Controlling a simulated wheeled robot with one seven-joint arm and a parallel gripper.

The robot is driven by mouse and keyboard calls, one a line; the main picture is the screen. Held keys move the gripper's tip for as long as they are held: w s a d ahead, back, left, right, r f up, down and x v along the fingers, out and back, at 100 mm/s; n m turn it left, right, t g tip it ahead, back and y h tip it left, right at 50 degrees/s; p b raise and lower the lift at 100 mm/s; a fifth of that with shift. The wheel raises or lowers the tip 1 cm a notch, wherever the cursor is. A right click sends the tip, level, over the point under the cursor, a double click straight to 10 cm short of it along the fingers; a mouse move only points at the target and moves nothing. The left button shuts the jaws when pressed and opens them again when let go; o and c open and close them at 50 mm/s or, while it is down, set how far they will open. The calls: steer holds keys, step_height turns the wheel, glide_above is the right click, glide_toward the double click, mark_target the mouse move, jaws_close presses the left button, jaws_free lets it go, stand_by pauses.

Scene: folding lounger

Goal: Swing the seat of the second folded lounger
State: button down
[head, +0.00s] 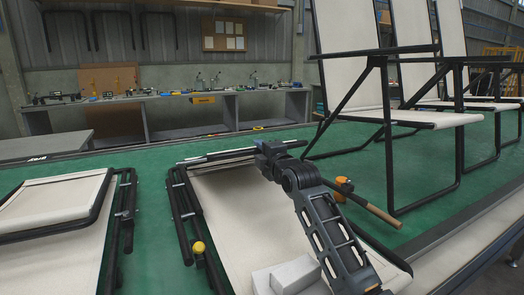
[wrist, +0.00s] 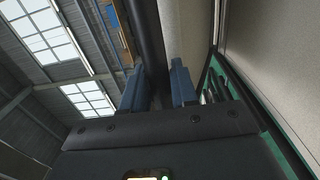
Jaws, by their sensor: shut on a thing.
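The lounger in the middle (head: 214,205) has cream fabric and a black tube frame. It lies folded on the green bench top. Its far seat bar (head: 215,158) appears raised above the bench, with fabric hanging below it. My gripper (head: 262,156) is at the right part of this bar. In the wrist view my gripper (wrist: 158,82) has its two blue-grey fingers on either side of a dark tube (wrist: 151,42), with pale fabric beside it. My arm hides the lounger's right side. A yellow knob (head: 198,247) sits at its left frame.
Another folded lounger (head: 60,205) lies flat on the left. Several unfolded loungers (head: 375,100) stand at the right back. A mallet with a wooden handle (head: 372,210) lies right of my arm. A workbench with tools (head: 170,96) stands behind, beyond clear green surface.

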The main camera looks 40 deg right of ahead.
steer(key=shift+f, duration=0.1)
steer(key=c, duration=1)
jaws_free()
steer(key=v, duration=0.8)
steer(key=shift+c, duration=0.5)
